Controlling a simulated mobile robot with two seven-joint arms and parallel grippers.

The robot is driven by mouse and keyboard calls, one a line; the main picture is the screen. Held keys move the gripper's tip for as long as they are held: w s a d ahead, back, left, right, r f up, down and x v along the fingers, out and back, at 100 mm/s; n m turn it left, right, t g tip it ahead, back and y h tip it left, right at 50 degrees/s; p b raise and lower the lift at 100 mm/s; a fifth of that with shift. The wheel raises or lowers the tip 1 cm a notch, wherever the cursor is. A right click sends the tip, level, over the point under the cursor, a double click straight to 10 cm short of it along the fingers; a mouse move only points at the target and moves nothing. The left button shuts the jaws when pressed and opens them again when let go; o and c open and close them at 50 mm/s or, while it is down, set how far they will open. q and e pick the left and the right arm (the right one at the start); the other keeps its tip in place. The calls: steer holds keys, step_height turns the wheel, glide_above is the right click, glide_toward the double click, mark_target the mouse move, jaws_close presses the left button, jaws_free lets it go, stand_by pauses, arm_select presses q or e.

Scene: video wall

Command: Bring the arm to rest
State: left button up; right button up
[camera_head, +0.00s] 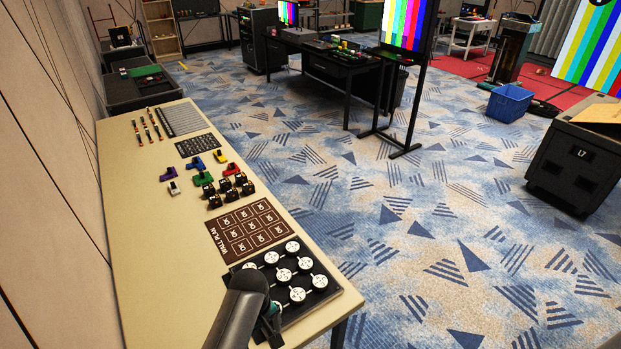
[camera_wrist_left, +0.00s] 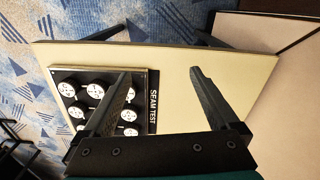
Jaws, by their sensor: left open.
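My left gripper (camera_wrist_left: 160,73) is open and empty in the left wrist view, its two black fingers spread over the tan table (camera_wrist_left: 170,66). One finger overlaps the black board of white discs, labelled SEAM TEST (camera_wrist_left: 153,100); the other is over bare tabletop. I cannot tell its exact height above the table. In the head view, my dark left arm shows at the bottom, at the near end of the table (camera_head: 150,240), covering part of the disc board (camera_head: 283,262). My right gripper is in neither view.
A brown WALL PLAN card (camera_head: 249,229) lies beyond the discs. Several black-and-gold pieces (camera_head: 228,189) and coloured blocks (camera_head: 202,178) stand farther back. A wall (camera_head: 50,150) borders the table's left. Carpet (camera_head: 420,220) is open to the right, up to a dark case (camera_head: 575,160).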

arm_select(q)
steer(key=s+a+f+m+b, duration=0.15)
steer(key=s+f+b, duration=0.25)
steer(key=f, duration=0.5)
steer(key=s+a+f+m+b, duration=0.1)
steer(key=s+f+m+b, duration=0.2)
steer(key=f, duration=0.5)
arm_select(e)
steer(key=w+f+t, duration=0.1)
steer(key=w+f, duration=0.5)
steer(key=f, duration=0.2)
arm_select(q)
steer(key=s+a+f+m+b, duration=0.2)
steer(key=s+f+b, duration=0.5)
steer(key=s+f, duration=0.6)
steer(key=s+a+f+m+t+b, duration=0.1)
steer(key=s+a+f+m+b, duration=0.2)
steer(key=s+f+b, duration=0.5)
steer(key=s+f+m, duration=0.1)
steer(key=s+f, duration=0.4)
steer(key=s, duration=0.1)
steer(key=shift+s+a+b, duration=0.15)
steer(key=shift+s+b, duration=0.15)
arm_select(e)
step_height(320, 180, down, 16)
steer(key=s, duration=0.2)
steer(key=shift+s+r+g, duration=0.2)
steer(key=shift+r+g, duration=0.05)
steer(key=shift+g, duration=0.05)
